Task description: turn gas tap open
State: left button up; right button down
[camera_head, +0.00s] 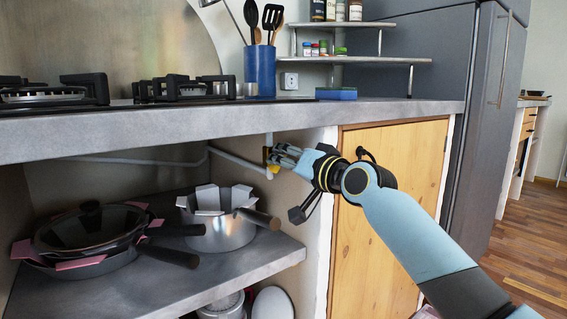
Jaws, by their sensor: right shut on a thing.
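The gas tap (268,157) shows as a small yellow piece on the grey pipe (239,161), under the counter near the right inner wall of the open shelf space. My right gripper (279,158) comes in from the right and is at the tap, with its fingers shut on it. The fingers hide most of the tap, so which way its handle points cannot be told. My left gripper is not in view.
The counter (420,107) overhangs just above my right gripper. A shelf below holds a steel pot (225,235) and dark pans (90,230). A wooden door (385,225) stands to the right. A gas hob (180,90) and blue utensil holder (260,72) are on top.

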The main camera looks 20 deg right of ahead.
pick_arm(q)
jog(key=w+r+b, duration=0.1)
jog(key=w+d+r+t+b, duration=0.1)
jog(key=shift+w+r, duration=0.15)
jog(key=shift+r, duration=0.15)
pick_arm(e)
jog(key=n, duration=0.7)
jog(key=shift+a+f, duration=0.1)
jog(key=shift+f, duration=0.05)
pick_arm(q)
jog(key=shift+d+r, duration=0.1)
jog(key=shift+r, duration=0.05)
pick_arm(e)
jog(key=shift+n, duration=0.3)
jog(key=c, duration=1.3)
grip_release()
jog(key=shift+s, duration=0.1)
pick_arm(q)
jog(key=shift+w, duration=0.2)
